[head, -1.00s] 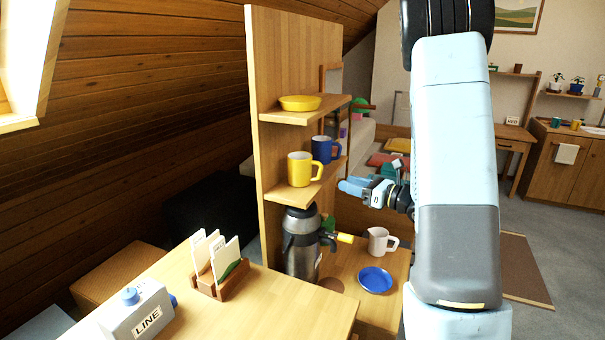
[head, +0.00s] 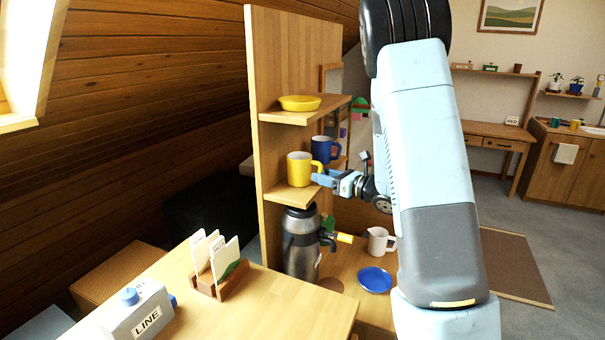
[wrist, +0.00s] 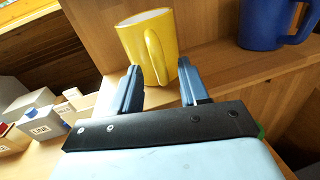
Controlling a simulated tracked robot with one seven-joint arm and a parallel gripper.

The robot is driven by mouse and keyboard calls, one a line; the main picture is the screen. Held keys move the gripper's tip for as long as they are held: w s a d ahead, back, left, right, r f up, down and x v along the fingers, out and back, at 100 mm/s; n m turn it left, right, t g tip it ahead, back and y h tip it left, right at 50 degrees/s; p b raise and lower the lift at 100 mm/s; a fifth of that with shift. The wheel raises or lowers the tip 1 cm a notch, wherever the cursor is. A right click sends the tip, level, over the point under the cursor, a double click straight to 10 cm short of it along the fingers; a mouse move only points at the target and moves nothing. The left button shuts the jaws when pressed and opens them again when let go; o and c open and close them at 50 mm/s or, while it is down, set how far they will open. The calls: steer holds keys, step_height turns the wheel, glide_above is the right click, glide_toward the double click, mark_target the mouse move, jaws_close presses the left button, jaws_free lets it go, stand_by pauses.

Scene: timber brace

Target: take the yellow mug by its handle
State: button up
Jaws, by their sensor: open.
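The yellow mug (head: 299,169) stands upright on the middle shelf, its handle on the right side in the head view. In the wrist view the yellow mug (wrist: 146,42) shows straight ahead, with its handle (wrist: 154,56) towards me. My gripper (head: 318,177) is at the shelf's front edge, close to the handle. In the wrist view my gripper (wrist: 160,82) is open, with one finger on each side of the handle's line. Whether the fingertips reach past the handle, or touch the mug, I cannot tell.
A blue mug (head: 324,149) stands on the same shelf (head: 290,194), to the right and behind. A yellow bowl (head: 299,103) sits on the shelf above. A steel flask (head: 301,245) stands below. A white jug (head: 379,241) and a blue plate (head: 375,279) are lower right.

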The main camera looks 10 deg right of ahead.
jaws_close()
stand_by(0.4)
